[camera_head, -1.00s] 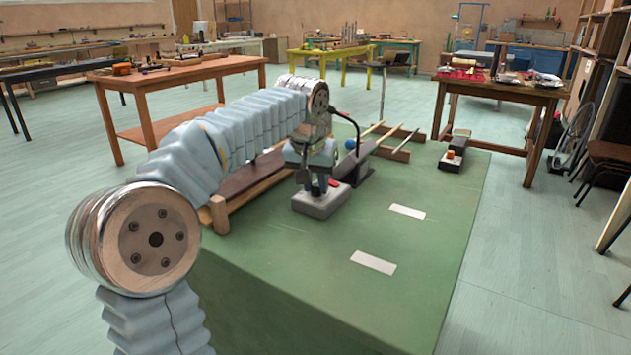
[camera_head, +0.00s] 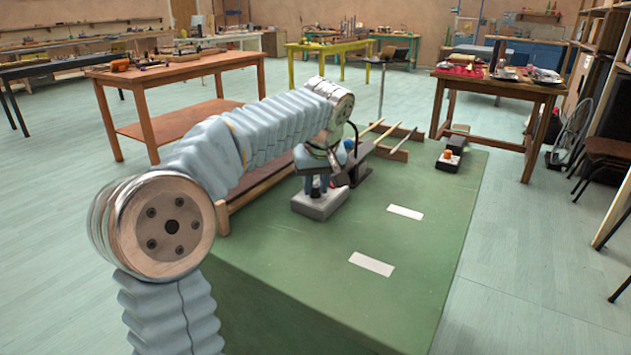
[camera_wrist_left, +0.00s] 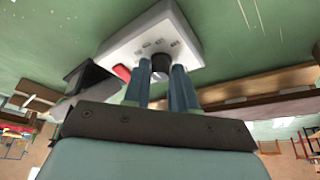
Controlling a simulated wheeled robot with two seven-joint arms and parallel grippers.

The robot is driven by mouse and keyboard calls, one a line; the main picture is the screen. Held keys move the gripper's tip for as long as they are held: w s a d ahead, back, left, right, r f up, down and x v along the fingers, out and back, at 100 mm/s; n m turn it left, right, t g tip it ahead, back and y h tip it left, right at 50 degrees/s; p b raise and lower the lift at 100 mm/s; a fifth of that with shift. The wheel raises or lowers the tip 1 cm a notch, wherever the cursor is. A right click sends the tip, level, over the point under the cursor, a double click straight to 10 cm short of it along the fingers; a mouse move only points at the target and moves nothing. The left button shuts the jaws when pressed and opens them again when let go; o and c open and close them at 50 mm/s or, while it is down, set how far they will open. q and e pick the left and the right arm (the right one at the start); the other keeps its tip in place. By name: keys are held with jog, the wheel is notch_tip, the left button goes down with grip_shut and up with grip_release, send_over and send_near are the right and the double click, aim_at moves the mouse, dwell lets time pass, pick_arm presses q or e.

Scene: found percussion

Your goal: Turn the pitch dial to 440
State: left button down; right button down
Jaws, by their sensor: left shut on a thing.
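A small grey box (camera_head: 320,206) sits on the green table. In the left wrist view the box (camera_wrist_left: 150,38) shows a pale top with small marks, too small to read. A dark round dial (camera_wrist_left: 160,68) stands on it. My left gripper (camera_head: 316,189) points down over the box in the head view. In the left wrist view its two blue-grey fingers (camera_wrist_left: 160,82) are shut on the dial, one on each side. The head view hides the dial behind the fingers. My right gripper is in neither view.
A red part (camera_wrist_left: 122,72) shows beside the fingers. Two white patches (camera_head: 405,212) (camera_head: 371,264) lie on the green tabletop (camera_head: 300,270). A dark stand-like object is just behind the gripper. A wooden rail lies left of the box. The table's front right is clear.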

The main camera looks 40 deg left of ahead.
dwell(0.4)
pick_arm(q)
jog(key=c, duration=1)
grip_release()
jog(key=shift+o, duration=0.2)
jog(key=shift+r, duration=0.1)
jog(key=p+v, duration=0.2)
jog(key=v, duration=1.1)
jog(key=shift+d+r, duration=0.15)
jog(key=shift+r, duration=0.1)
jog(key=shift+s, duration=0.1)
